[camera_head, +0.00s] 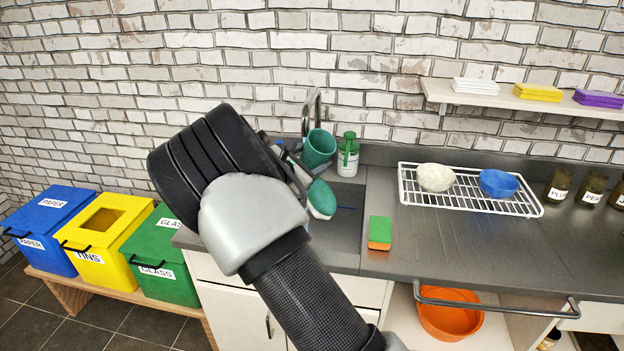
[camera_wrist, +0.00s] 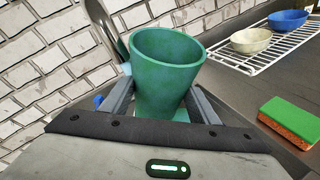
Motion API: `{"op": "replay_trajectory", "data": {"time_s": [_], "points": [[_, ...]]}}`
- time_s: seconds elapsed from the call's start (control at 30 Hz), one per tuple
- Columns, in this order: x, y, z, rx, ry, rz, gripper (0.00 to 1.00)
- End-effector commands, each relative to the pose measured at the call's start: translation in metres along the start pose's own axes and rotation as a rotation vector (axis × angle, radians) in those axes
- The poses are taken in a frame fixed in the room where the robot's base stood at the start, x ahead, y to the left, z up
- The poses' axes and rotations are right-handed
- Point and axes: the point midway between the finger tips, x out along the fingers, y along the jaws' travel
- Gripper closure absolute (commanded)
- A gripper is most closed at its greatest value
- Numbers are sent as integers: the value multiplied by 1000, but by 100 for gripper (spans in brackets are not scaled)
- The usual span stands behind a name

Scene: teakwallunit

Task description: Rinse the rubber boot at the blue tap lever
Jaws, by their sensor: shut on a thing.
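The green rubber boot (camera_wrist: 163,85) stands between the two fingers of my gripper (camera_wrist: 160,100), which is shut on its shaft. Its open top faces up and toward the wrist camera. In the head view the boot (camera_head: 319,147) shows above the sink, with its green toe below; my gripper (camera_head: 302,172) and arm hide part of it. The chrome tap (camera_head: 312,108) rises just behind the boot. A small blue part, apparently the tap lever (camera_wrist: 98,100), shows left of the boot in the wrist view, partly hidden by my gripper. No water is visible.
A green-capped bottle (camera_head: 348,158) stands right of the boot. A sponge (camera_head: 380,232) lies on the counter front. A wire rack (camera_head: 470,202) holds a cream bowl (camera_head: 435,177) and a blue bowl (camera_head: 498,183). Blue, yellow and green bins (camera_head: 165,262) stand left. The right counter has free room.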

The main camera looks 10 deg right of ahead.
Motion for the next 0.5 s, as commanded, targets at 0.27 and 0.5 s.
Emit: {"op": "replay_trajectory", "data": {"time_s": [0.27,0.5], "points": [[-5,-10,4,1,-2,0,92],[-13,-27,10,1,-2,0,92]]}}
